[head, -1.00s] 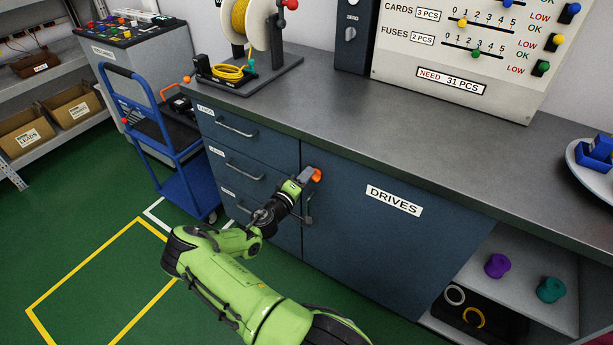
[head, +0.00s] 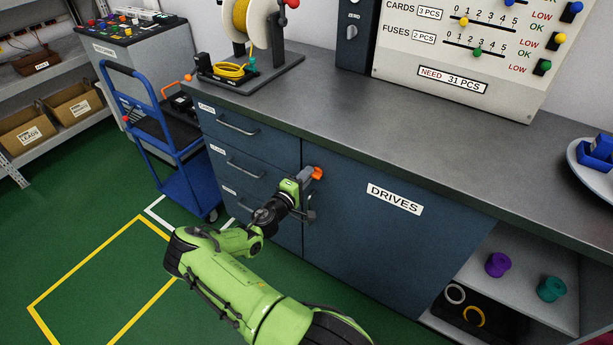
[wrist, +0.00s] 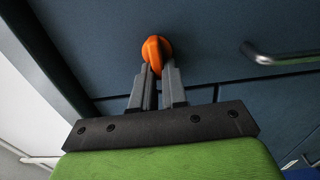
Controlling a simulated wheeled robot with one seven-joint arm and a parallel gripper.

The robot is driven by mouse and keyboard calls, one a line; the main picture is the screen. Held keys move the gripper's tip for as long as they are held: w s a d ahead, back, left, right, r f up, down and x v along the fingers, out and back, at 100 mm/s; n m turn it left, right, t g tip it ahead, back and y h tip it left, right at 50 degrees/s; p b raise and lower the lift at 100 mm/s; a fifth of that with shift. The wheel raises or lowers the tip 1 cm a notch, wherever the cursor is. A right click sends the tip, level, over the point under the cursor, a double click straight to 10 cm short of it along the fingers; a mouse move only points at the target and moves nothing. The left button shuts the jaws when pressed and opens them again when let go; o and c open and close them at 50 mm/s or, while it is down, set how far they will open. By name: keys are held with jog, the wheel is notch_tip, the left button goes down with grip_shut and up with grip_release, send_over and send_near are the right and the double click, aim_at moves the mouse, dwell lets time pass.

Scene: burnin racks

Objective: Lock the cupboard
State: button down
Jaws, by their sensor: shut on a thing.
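The cupboard (head: 360,245) has a dark blue door labelled DRIVES, which sits flush under the grey worktop and looks shut. An orange lock knob (head: 317,173) is at the door's upper left corner. It also shows in the wrist view (wrist: 155,50), where it is rounded. My gripper (head: 308,178) is at the knob, and in the wrist view its two grey fingers (wrist: 157,75) are closed on the orange knob from either side. The fingers hide part of the knob, and I cannot tell its exact turn. A dark handle (head: 309,215) hangs just below the gripper.
Drawers with bar handles (head: 240,165) stand left of the door. A blue trolley (head: 185,185) is further left. An open shelf (head: 530,275) with purple and teal pieces is right of the door. A cable spool stand (head: 265,70) is on the worktop. Green floor is free at left.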

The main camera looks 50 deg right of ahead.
jog(key=c, duration=1.2)
grip_release()
jog(key=shift+o, duration=0.2)
jog(key=shift+a, duration=0.1)
jog(key=s+a+p, duration=0.1)
jog(key=a+p, duration=0.1)
jog(key=a, duration=1.3)
jog(key=shift+s+a+p, duration=0.2)
jog(key=shift+a+p, duration=0.05)
jog(key=shift+p, duration=0.15)
